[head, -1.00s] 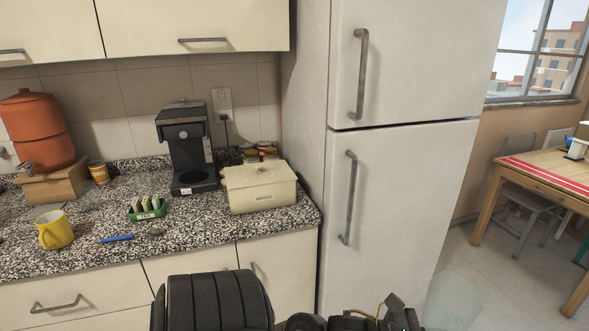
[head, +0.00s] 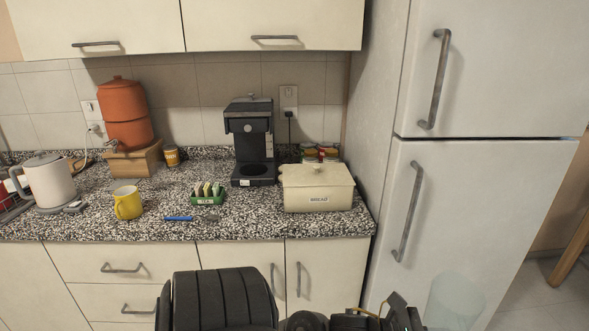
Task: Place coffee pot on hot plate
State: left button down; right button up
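The coffee maker (head: 248,124), black and upright, stands on the speckled counter against the tiled wall. Its round dark hot plate (head: 253,170) is bare under the brewing head. The coffee pot (head: 456,302), clear glass and faint, shows at the lower right in front of the fridge, cut by the bottom edge. My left gripper (head: 414,318) is beside its left side, at the end of the black arm along the bottom edge. The fingertips are mostly hidden, but the pot keeps its place with the gripper, so it is held. My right gripper is not in view.
A cream bread box (head: 318,190) stands just right of the coffee maker. A tea-bag holder (head: 208,194), a blue pen (head: 178,219) and a yellow mug (head: 127,203) lie to the front left. The fridge (head: 480,220) borders the counter on the right.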

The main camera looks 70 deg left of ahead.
aim_at(254, 174)
jog(key=u, duration=1.7)
